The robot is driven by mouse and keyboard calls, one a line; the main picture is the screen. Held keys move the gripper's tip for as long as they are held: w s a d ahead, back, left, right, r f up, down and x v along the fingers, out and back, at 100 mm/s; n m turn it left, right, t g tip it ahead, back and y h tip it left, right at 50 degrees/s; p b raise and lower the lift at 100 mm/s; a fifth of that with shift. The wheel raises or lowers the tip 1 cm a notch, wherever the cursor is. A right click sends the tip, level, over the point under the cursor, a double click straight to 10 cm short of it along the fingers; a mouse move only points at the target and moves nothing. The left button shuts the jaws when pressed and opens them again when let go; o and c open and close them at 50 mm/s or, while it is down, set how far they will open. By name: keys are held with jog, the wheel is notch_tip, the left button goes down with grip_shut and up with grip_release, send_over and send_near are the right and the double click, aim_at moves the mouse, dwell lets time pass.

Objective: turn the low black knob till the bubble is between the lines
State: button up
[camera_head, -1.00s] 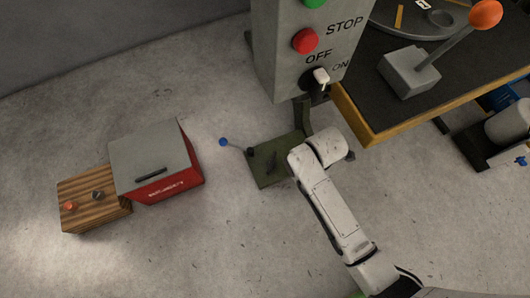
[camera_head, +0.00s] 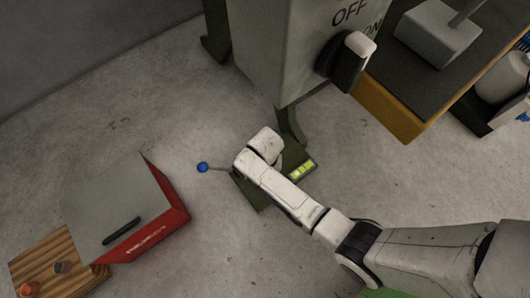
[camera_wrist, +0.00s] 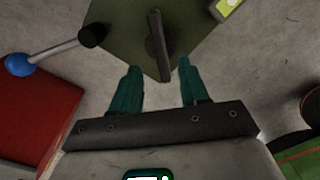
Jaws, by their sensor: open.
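A low black bar-shaped knob (camera_wrist: 158,45) stands on the green base plate (camera_wrist: 120,15) in the wrist view. My gripper (camera_wrist: 158,65) is open, its two teal fingers apart, with the knob's near end between or just beyond the fingertips; I cannot tell its height over the plate. A level with a yellow-green vial (camera_head: 301,170) lies on the plate's right side in the head view, and its edge shows in the wrist view (camera_wrist: 229,5). Dark marks cross the vial, but the bubble is too small to tell. My arm hides the knob in the head view.
A lever with a blue ball (camera_head: 202,167) sticks out left of the plate. A red box with a grey lid (camera_head: 115,210) and a wooden box (camera_head: 45,255) stand further left. A grey cabinet with a black OFF/ON switch (camera_head: 345,62) rises behind, beside a table (camera_head: 395,105).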

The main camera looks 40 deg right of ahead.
notch_tip(320, 180, down, 6)
jog(key=b, duration=0.2)
jog(key=shift+r+b, duration=0.25)
jog(key=shift+b, duration=0.05)
jog(key=shift+c, duration=0.2)
grip_shut()
